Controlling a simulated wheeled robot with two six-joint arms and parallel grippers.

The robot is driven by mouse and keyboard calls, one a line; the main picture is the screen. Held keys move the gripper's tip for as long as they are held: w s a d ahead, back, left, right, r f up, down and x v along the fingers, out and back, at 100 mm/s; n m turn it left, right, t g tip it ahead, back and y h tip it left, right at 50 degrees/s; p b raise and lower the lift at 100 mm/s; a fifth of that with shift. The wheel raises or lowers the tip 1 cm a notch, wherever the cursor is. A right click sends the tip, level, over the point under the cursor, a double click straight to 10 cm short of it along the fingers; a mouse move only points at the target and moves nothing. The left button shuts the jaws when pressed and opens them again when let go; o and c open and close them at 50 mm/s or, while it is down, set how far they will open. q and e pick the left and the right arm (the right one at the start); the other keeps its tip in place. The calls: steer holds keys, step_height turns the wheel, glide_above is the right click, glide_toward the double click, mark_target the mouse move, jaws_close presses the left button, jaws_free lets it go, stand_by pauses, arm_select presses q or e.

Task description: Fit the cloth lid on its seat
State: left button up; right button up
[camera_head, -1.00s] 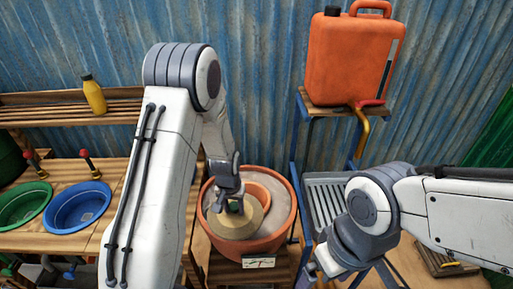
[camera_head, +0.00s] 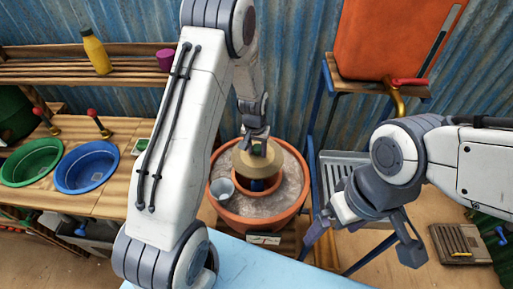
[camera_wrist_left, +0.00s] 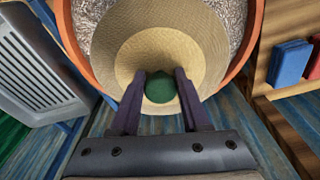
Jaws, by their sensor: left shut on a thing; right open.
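The cloth lid (camera_head: 243,165) is a round tan disc with a raised middle. Its green knob (camera_wrist_left: 160,88) sits between the fingers of my left gripper (camera_head: 257,140), which is shut on it; the fingers also show in the left wrist view (camera_wrist_left: 160,92). The lid is over the back part of the inner clay pot (camera_head: 262,194), whose front rim and dark opening show. Whether the lid touches that rim I cannot tell. The inner pot stands in grit inside a larger terracotta pot (camera_head: 255,224). My right gripper (camera_head: 362,240) is open and empty, right of the pots.
A small metal cup (camera_head: 222,187) stands in the grit at front left. Green (camera_head: 30,160) and blue (camera_head: 88,167) basins are on the left bench. A blue stand with a orange jerrycan (camera_head: 390,40) and brass tap (camera_head: 398,103) is at the right.

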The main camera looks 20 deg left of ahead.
mark_target(256, 157)
arm_select(q)
step_height(256, 157, down, 8)
steer(key=b, duration=0.5)
steer(key=shift+r, duration=0.2)
steer(key=shift+f, duration=0.1)
steer(key=shift+s+f+b, duration=0.15)
steer(key=shift+f+b, duration=0.15)
steer(key=shift+f, duration=0.1)
stand_by(0.9)
stand_by(0.4)
steer(key=o, duration=1.6)
steer(key=shift+r, duration=0.15)
steer(key=shift+r+p, duration=1.55)
steer(key=shift+r, duration=0.3)
steer(key=shift+r, duration=0.1)
steer(key=shift+r+p, duration=2.35)
steer(key=shift+r, duration=0.6)
